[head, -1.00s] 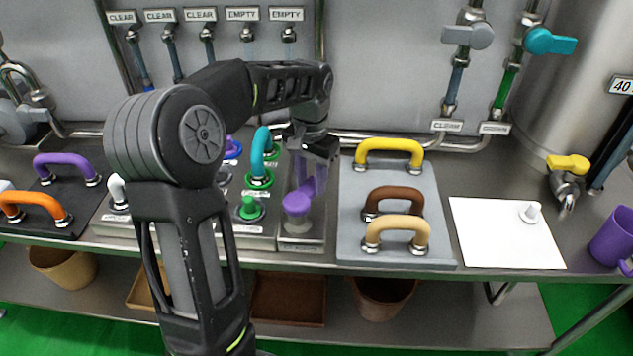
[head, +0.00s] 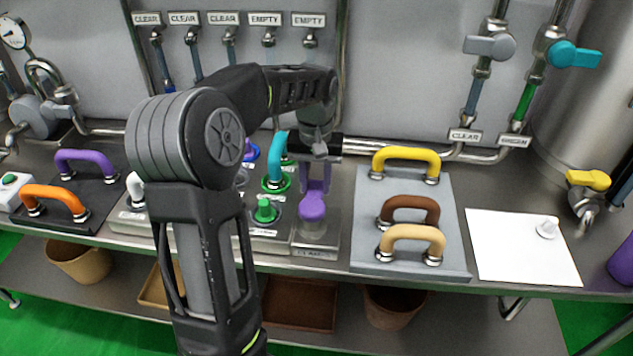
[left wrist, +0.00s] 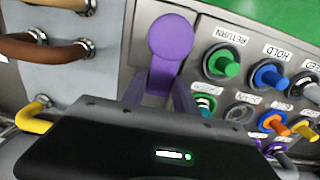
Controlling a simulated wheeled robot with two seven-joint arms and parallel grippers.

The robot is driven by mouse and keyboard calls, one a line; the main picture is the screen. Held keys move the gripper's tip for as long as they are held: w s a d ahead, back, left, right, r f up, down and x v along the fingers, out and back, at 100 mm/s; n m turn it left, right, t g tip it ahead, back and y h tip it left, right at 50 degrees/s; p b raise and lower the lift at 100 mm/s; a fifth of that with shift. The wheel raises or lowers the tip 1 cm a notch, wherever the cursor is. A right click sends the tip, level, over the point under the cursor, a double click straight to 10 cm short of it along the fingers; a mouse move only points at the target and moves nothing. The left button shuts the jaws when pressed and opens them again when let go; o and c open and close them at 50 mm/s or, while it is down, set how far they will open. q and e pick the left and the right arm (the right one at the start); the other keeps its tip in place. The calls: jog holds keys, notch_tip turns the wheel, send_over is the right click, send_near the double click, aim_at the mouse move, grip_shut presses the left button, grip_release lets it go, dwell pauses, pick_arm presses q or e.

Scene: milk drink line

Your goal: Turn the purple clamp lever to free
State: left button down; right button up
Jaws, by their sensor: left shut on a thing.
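The purple clamp lever (head: 312,209) stands on its grey base plate at the front of the panel, with a rounded purple end toward the front. In the left wrist view its round end (left wrist: 171,36) shows at top centre, with a narrower part running down toward the jaws. My left gripper (head: 317,178) is above and behind the lever end, its jaws shut on the lever. The exact contact is partly hidden by the gripper body in the left wrist view. My right gripper is in neither view.
To the left are a green button (head: 264,210) and a teal handle (head: 275,160). To the right is a grey board with yellow (head: 405,155), brown (head: 408,204) and tan (head: 410,234) handles. A white sheet (head: 510,250) lies farther right, mostly bare.

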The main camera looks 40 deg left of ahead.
aim_at(315, 187)
pick_arm(q)
jog(key=shift+a, duration=0.1)
jog(key=c, duration=1)
grip_release()
jog(key=shift+o, duration=0.2)
notch_tip(315, 187, up, 8)
jog(key=shift+f+b, duration=0.1)
jog(key=shift+b, duration=0.2)
